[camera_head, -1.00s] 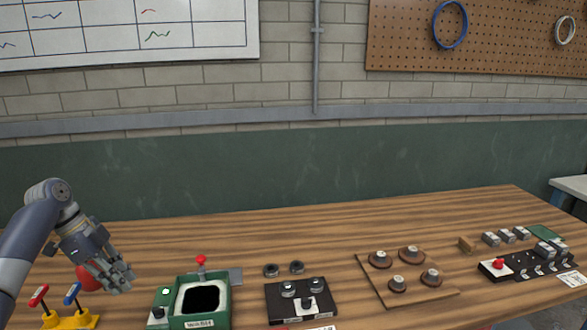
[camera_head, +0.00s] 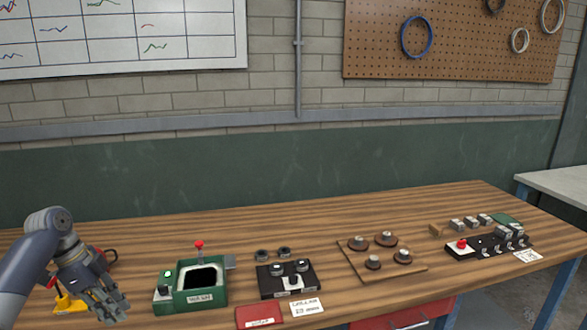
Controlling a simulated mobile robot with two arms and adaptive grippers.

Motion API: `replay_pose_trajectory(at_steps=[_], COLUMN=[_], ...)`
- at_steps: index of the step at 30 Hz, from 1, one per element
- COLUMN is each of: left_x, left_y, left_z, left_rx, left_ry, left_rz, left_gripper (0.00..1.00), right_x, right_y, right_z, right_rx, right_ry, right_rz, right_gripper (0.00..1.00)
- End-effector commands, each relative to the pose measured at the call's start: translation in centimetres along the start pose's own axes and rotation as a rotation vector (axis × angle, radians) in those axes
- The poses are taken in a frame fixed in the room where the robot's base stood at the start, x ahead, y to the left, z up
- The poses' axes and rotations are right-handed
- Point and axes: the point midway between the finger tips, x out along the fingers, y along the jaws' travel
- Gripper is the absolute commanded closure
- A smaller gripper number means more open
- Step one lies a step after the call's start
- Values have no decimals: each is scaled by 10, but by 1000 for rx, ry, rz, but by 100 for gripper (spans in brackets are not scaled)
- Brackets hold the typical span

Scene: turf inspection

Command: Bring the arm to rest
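My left arm comes in from the left edge, and my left gripper (camera_head: 110,304) hangs fingers down at the table's front left. It is left of the green wash box (camera_head: 202,294) and in front of a yellow base (camera_head: 68,304), part of which it hides. It seems to hold nothing, but the gap between its fingers is not clear. My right gripper is not in view.
The wooden table (camera_head: 330,225) carries a black box with knobs (camera_head: 287,280), a board with round pieces (camera_head: 412,271), a black switch strip (camera_head: 487,245) and a red plate (camera_head: 259,316). The back of the table is clear. A white table (camera_head: 570,186) stands at the right.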

Motion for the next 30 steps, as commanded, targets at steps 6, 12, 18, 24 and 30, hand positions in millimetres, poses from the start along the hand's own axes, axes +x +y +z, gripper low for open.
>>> replay_pose_trajectory(at_steps=[6, 12, 18, 24, 30], left_x=[52, 117, 195, 246, 264], left_y=[17, 48, 109, 180, 250], left_z=[-9, -21, -41, -60, -72], left_rx=[-26, -68, -155, -296, -499], left_ry=[-68, -139, -188, -175, -123], left_rz=[19, 21, -19, -90, -176], left_gripper=[82, 82, 82, 82, 82], right_x=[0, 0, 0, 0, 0], right_y=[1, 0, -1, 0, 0], right_z=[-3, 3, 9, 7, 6], right_rx=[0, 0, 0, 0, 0], right_ry=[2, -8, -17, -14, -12], right_rz=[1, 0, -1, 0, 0], right_gripper=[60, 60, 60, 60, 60])
